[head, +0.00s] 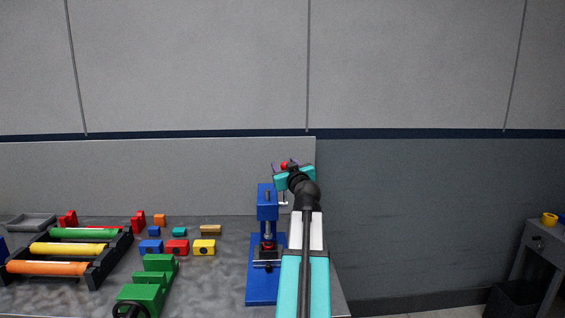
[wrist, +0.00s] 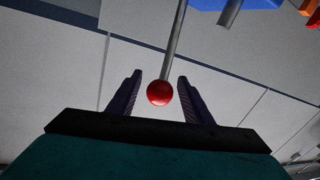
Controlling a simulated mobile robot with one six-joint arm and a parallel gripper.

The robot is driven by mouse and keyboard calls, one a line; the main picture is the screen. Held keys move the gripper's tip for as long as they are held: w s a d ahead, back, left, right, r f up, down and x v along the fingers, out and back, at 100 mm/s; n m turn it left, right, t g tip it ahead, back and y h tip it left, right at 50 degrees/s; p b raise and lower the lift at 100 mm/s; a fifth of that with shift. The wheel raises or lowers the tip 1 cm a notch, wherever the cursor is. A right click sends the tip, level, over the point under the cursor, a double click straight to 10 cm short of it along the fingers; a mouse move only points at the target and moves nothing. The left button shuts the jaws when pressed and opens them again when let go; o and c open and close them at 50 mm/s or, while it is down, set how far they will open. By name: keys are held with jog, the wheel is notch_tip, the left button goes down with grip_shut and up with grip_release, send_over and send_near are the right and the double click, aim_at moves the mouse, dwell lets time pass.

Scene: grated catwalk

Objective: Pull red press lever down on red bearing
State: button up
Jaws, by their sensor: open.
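The blue arbor press (head: 267,212) stands near the right end of the table. Its lever is a thin grey rod (wrist: 174,45) ending in a red ball knob (wrist: 160,93). The knob shows as a small red spot (head: 285,164) at my gripper in the head view. My gripper (wrist: 159,78) is open, with its two dark fingers on either side of the knob and gaps visible on both sides. On the press base, under the ram, a dark fixture (head: 267,252) has some red on it; I cannot clearly make out a bearing there.
Left of the press lie small blocks, including a red one (head: 177,247) and a yellow one (head: 204,247). A green vise-like tool (head: 148,288) and a black rack with coloured rollers (head: 72,252) stand further left. A wall panel rises behind.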

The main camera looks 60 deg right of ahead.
jog(key=shift+x, duration=1.15)
